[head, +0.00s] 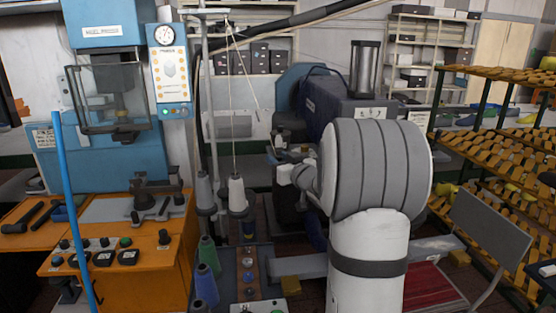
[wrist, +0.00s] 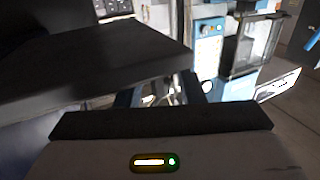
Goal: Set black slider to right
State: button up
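I cannot single out a black slider in either view. Small black switch boxes (head: 116,257) and round knobs sit on the front of the orange bench (head: 160,270) at the lower left of the head view. My gripper (head: 277,155) is near the middle of the head view, small and partly hidden by my own arm. It is well to the right of the orange bench. In the wrist view its grey housing with a yellow light and a green light fills the bottom. The fingers are not clear enough to show whether they are open or shut.
A blue press (head: 110,90) stands behind the orange bench, with a gauge panel (head: 170,70). Thread cones (head: 208,255) stand between bench and arm. A rack of yellow lasts (head: 500,140) is at the right. A dark slab (wrist: 90,60) is close in the wrist view.

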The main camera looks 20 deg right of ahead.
jog(key=shift+c, duration=0.3)
grip_shut()
